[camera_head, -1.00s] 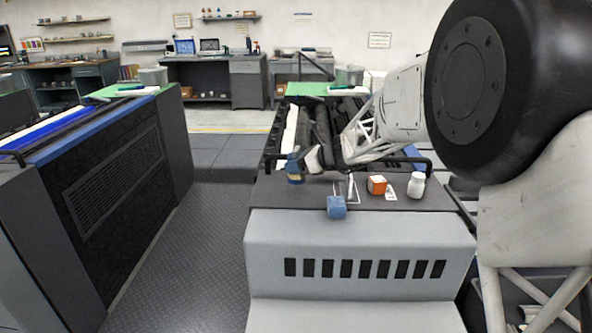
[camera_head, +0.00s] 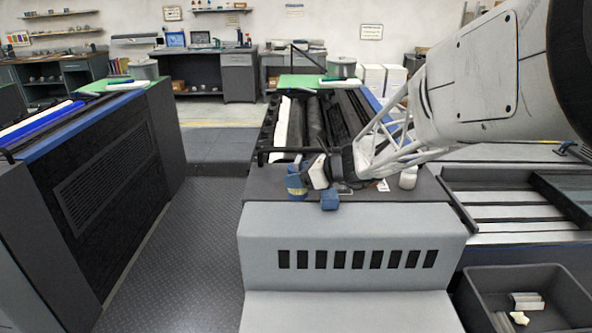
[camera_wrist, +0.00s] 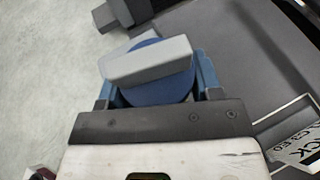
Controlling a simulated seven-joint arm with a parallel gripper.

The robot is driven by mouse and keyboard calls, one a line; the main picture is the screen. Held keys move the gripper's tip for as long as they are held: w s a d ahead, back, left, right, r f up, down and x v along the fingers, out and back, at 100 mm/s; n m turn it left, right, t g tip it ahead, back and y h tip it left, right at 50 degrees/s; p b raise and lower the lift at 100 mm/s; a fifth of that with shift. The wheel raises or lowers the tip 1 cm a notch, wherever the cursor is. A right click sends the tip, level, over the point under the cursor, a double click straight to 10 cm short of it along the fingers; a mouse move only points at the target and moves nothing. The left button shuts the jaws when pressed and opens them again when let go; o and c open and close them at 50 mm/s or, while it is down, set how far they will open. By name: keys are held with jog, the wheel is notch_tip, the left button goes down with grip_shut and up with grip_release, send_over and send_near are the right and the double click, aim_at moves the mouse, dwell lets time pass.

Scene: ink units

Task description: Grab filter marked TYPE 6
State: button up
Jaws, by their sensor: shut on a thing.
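A blue round canister with a yellowish band (camera_head: 296,183) is at the left edge of the press top in the head view. My gripper (camera_head: 312,173) is shut on it from the right. In the wrist view the canister's blue round end, crossed by a grey bar (camera_wrist: 150,60), sits between the blue jaws of my gripper (camera_wrist: 157,82). Whether it touches the surface below cannot be told. No TYPE marking is readable on it. A small blue block (camera_head: 329,200) stands at the front edge of the press top.
A white bottle (camera_head: 408,178) stands right of my arm on the press top. A printed card (camera_wrist: 298,138) lies lower right in the wrist view. A dark bin (camera_head: 565,300) with small light parts is at lower right. The floor aisle (camera_head: 195,250) on the left is clear.

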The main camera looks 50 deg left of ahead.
jog(key=shift+s+d+r, duration=0.1)
jog(key=shift+s+d, duration=0.35)
jog(key=shift+d, duration=0.2)
